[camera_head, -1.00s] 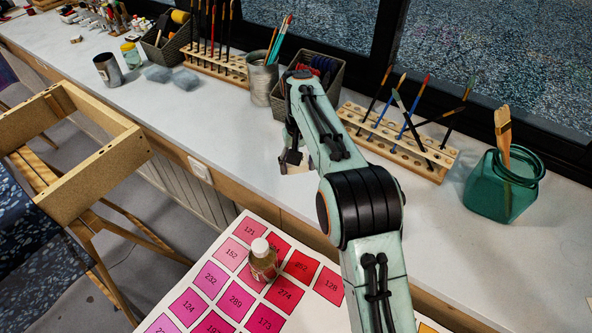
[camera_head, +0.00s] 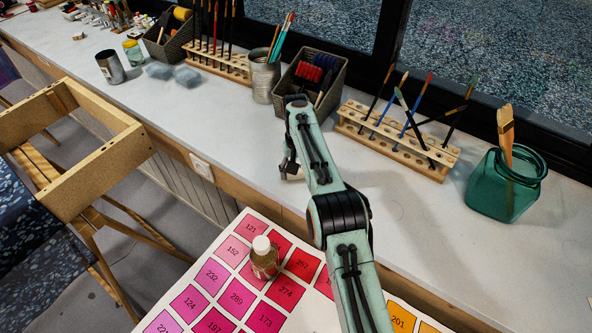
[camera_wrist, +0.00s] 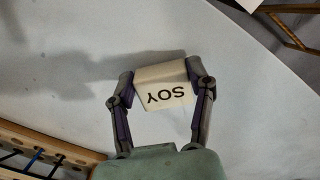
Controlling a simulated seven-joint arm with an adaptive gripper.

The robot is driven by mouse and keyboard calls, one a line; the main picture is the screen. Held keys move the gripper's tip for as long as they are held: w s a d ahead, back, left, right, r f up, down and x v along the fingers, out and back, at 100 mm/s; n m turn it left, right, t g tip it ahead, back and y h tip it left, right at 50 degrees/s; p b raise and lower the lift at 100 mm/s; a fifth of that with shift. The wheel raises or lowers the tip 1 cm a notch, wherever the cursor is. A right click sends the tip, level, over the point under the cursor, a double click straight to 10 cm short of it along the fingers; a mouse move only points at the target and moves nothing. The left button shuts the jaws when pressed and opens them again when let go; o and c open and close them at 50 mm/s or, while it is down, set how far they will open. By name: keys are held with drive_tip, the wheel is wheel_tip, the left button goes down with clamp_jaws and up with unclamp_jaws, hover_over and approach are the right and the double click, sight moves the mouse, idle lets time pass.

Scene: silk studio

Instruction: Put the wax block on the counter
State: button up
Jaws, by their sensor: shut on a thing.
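The wax block (camera_wrist: 164,88) is a cream-coloured block with the word SOY on it, seen in the wrist view. My gripper (camera_wrist: 162,80) is shut on it, one finger on each side. In the head view my gripper (camera_head: 289,166) is over the counter (camera_head: 235,135), in front of the dark basket, and only a small pale part of the block shows under it. The block is over bare counter surface. I cannot tell whether it touches the counter. A shadow falls beside it in the wrist view.
Behind the gripper stand a brush tin (camera_head: 264,78), a dark basket (camera_head: 337,88) and a wooden brush rack (camera_head: 395,140). A green glass jar (camera_head: 500,190) is at right. A bottle (camera_head: 264,262) stands on a colour chart (camera_head: 215,262). The counter left of the gripper is clear.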

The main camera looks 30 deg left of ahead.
drive_tip(key=shift+f, duration=0.1)
drive_tip(key=o, duration=1.1)
wheel_tip(320, 180, up, 8)
drive_tip(key=shift+f, duration=0.1)
